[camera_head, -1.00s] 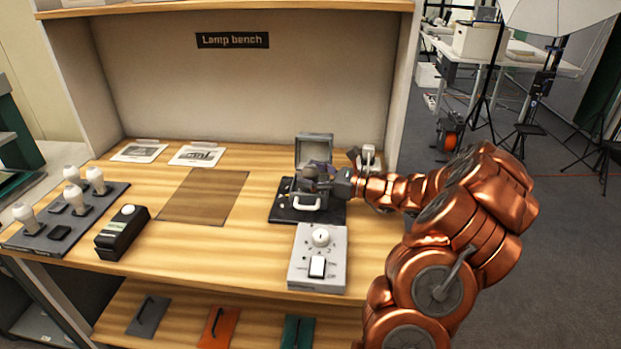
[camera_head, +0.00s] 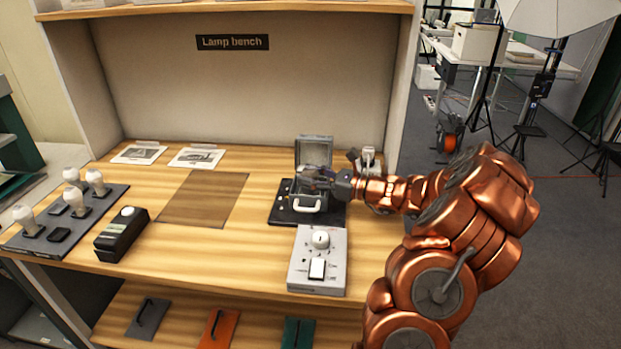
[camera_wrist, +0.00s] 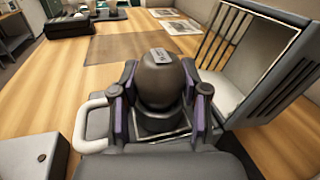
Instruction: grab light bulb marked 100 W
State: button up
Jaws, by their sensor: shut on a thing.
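My gripper (camera_head: 318,178) reaches in from the right over a small grey box (camera_head: 311,204) with a raised lid, on a dark base plate on the bench. In the wrist view, my gripper's purple-lined fingers (camera_wrist: 160,98) are shut on a dark, rounded bulb (camera_wrist: 161,72). A small pale label sits on its top; I cannot read its marking. The bulb's lower end is hidden in the box opening. Several white bulbs (camera_head: 97,180) stand upright in a dark holder (camera_head: 40,243) at the left.
The open lid (camera_wrist: 268,60) stands close beside the fingers. A grey control box (camera_head: 318,272) with a knob sits in front, and a black device (camera_head: 121,235) sits to the left. A brown mat (camera_head: 203,197) in the middle is bare. A white plug-like item (camera_head: 369,156) stands behind my wrist.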

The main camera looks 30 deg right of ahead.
aim_at(311, 168)
jog(key=shift+r, duration=0.55)
notch_tip(311, 168, up, 3)
jog(key=shift+s+f, duration=0.1)
jog(key=shift+f, duration=0.1)
jog(key=s+a, duration=0.1)
jog(key=s, duration=0.6)
jog(key=s+a+r+b, duration=0.1)
jog(key=s+a, duration=0.1)
jog(key=s, duration=0.6)
jog(key=shift+s+a, duration=0.15)
jog(key=shift+a, duration=0.15)
